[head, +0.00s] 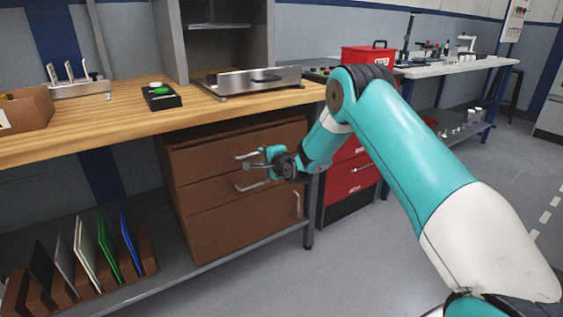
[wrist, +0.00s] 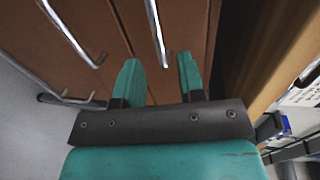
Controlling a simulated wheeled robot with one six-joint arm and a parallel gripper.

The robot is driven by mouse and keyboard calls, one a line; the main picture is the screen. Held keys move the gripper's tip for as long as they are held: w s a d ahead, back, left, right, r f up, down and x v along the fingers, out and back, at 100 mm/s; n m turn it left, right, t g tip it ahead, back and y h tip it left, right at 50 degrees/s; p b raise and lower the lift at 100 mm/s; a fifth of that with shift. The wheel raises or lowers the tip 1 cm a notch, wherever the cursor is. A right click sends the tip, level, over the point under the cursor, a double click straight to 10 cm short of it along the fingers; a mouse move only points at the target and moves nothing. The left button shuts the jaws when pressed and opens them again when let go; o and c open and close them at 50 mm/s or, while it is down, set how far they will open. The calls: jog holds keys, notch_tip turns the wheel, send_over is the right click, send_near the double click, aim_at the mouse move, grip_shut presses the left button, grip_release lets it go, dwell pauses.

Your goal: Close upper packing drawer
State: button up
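The brown drawer cabinet (head: 236,218) stands under the wooden workbench. Its upper packing drawer (head: 205,157) is the top front, with a metal bar handle (head: 246,156); how far it stands out is hard to tell. My gripper (head: 262,159) is at the right part of this handle. In the wrist view my gripper (wrist: 160,72) is open, its two teal fingers apart. The upper handle (wrist: 156,28) runs in between the fingertips in that view; I cannot tell whether they touch it. A second drawer handle (wrist: 70,33) lies left of the fingers.
The wooden bench top (head: 120,128) overhangs the cabinet, and its edge (wrist: 265,85) is close on the right in the wrist view. A blue-grey bench leg (head: 309,215) and a red cabinet (head: 350,178) stand right of the drawers. Upright panels (head: 85,255) sit on the lower shelf.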

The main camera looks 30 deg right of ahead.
jog(key=v, duration=1)
jog(key=shift+s, duration=0.35)
jog(key=shift+a, duration=0.1)
